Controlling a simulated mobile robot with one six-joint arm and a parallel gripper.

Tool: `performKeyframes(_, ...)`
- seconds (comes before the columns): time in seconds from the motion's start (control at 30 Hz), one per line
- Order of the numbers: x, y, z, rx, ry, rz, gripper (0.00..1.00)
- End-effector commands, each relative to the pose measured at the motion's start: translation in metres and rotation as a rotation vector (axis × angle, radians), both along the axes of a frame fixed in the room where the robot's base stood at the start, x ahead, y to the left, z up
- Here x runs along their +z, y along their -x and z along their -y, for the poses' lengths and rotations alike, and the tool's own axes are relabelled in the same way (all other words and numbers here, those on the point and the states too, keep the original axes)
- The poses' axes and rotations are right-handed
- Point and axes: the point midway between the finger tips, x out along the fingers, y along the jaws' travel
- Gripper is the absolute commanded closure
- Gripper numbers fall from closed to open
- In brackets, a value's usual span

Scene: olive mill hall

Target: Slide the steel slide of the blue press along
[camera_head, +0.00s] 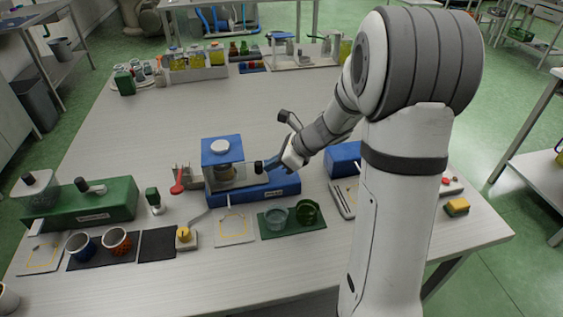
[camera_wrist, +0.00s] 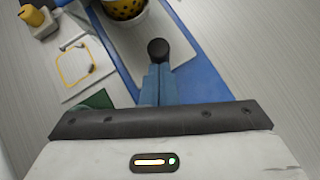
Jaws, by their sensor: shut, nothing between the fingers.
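The blue press (camera_head: 222,145) stands near the middle of the table, with a white disc on top and a long blue base reaching right. The steel slide (camera_wrist: 182,45) is a flat grey plate on the blue base, with a black round knob (camera_wrist: 158,48). A round yellow vessel with dark spots (camera_wrist: 124,8) stands on the plate's far end, under the press head. My gripper (camera_head: 265,166) is over the right part of the base. Its fingers are shut and empty, with their tips (camera_wrist: 158,68) at the knob. I cannot tell whether they touch it.
A dark green mat (camera_head: 265,228) with two glass bowls lies in front of the base. A white card with a yellow outline (camera_head: 234,238) lies to its left. A blue box (camera_head: 344,157) stands right of the press. A green machine (camera_head: 105,205) stands far left.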

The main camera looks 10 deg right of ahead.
Motion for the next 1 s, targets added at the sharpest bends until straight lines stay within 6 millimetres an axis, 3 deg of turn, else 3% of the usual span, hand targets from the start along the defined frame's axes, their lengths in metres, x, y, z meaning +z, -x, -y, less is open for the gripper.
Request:
performKeyframes(0.33,0.002,0.002,-0.001,0.011,-0.012,-0.003,1.0)
performKeyframes(0.57,0.002,0.013,0.036,0.004,-0.007,-0.001,1.0)
performKeyframes(0.8,0.043,0.031,0.074,0.0,-0.004,0.004,1.0)
performKeyframes(1.0,0.064,0.041,0.094,0.003,-0.003,0.003,1.0)
